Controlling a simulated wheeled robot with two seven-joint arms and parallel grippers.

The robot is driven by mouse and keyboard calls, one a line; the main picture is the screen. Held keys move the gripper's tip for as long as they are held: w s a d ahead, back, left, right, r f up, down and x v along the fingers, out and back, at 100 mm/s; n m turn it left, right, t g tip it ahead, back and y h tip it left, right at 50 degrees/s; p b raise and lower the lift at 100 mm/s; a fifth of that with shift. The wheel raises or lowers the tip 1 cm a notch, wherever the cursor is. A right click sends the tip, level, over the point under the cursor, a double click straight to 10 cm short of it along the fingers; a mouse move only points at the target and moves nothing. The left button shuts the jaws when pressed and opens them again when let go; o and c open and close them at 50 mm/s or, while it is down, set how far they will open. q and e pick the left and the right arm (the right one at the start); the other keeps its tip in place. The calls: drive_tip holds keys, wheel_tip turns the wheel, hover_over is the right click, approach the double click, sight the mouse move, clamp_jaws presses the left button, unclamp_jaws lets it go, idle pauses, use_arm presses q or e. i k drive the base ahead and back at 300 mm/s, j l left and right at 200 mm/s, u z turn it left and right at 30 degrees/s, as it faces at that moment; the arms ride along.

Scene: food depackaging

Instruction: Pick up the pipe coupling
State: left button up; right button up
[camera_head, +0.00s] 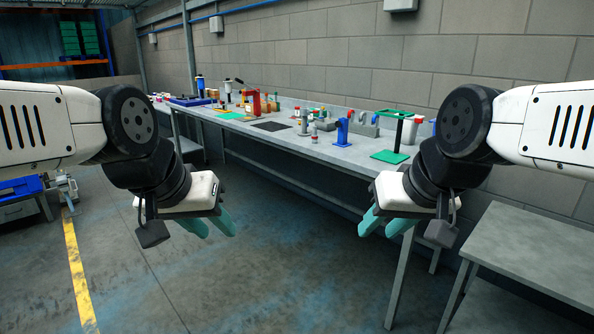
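Many small items stand on the long grey workbench (300,146) along the wall, too small in this view for me to tell which is the pipe coupling. My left gripper (210,226) has teal fingers spread apart with nothing between them. It hangs over the floor in front of the bench. My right gripper (384,225) is also open and empty, with its teal fingers apart. It is in front of the bench's right end. Neither gripper touches anything.
A green-based stand (390,156) and a blue fixture (342,131) are on the bench's right half. A grey side table (540,250) is at the lower right. A blue machine (22,190) is at the far left. The floor between is clear.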

sight(304, 113)
drive_tip(key=i+u, duration=0.2)
drive_tip(key=i, duration=0.4)
drive_tip(key=i+u, duration=0.15)
drive_tip(key=i, duration=0.45)
drive_tip(key=i+u, duration=0.2)
drive_tip(key=i, duration=0.4)
drive_tip(key=i+l+u, duration=0.15)
drive_tip(key=i, duration=0.45)
drive_tip(key=i+z, duration=0.35)
drive_tip(key=i, duration=0.3)
drive_tip(key=i+j+z, duration=0.25)
drive_tip(key=i+z, duration=0.15)
drive_tip(key=i, duration=0.25)
drive_tip(key=i+z, duration=0.2)
drive_tip(key=z, duration=0.15)
